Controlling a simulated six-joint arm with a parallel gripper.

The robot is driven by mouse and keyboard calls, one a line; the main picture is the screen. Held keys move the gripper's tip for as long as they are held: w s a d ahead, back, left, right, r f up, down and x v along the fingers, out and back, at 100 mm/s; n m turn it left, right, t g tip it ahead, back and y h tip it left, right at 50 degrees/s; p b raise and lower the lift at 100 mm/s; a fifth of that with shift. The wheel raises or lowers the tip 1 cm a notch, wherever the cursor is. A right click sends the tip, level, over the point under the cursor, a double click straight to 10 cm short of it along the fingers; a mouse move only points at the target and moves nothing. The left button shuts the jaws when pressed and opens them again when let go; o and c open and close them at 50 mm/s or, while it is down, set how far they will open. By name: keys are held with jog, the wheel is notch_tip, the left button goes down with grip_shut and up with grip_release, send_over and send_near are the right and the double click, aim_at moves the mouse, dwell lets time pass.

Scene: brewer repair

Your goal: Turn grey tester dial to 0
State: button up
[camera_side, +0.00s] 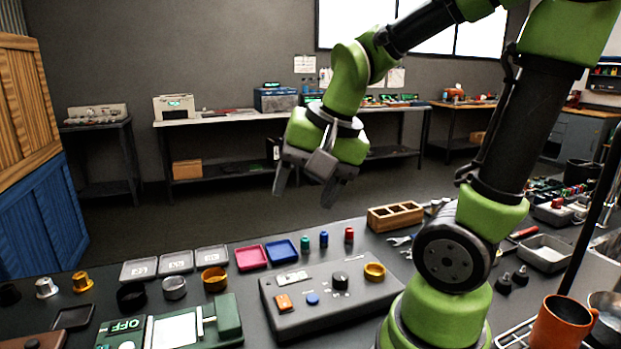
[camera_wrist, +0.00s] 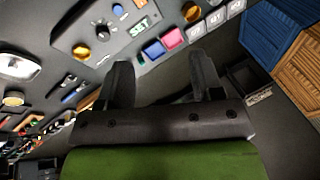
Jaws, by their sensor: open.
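The grey tester (camera_side: 328,303) sits on the dark bench, with a black dial (camera_side: 340,281) standing on its top. A brass-coloured ring-like part (camera_side: 375,271), an orange switch (camera_side: 284,302), a blue button (camera_side: 312,299) and a small display (camera_side: 294,277) are also on it. In the wrist view the dial (camera_wrist: 102,31) and the lit display (camera_wrist: 139,27) show at the upper left; its digits and the dial's setting are too small to read. My gripper (camera_side: 306,192) is open and empty, high above and behind the tester, apart from it. Its fingers (camera_wrist: 160,68) also show in the wrist view.
Pink (camera_side: 251,257) and blue (camera_side: 283,249) trays and several small coloured cylinders lie behind the tester. A wooden block (camera_side: 395,217) stands behind it to the right. A green device marked OFF (camera_side: 229,316) lies left. An orange mug (camera_side: 562,325) stands far right. Air around my gripper is clear.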

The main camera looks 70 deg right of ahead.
jog(key=shift+s+a+r+n+t+y, duration=0.2)
jog(key=shift+s+a+r+n, duration=0.25)
jog(key=shift+a+n, duration=0.35)
jog(key=shift+s+a+r+n+t+y, duration=0.15)
jog(key=shift+s+a+r+n+t, duration=0.35)
jog(key=shift+n, duration=0.35)
jog(key=shift+s+a+r+n+t+y, duration=0.15)
jog(key=shift+s+a+r+n, duration=0.2)
jog(key=shift+a+n, duration=0.45)
jog(key=s+a+n, duration=0.1)
jog(key=s+a+r+n+t+y, duration=0.1)
jog(key=n, duration=0.1)
jog(key=shift+r, duration=0.1)
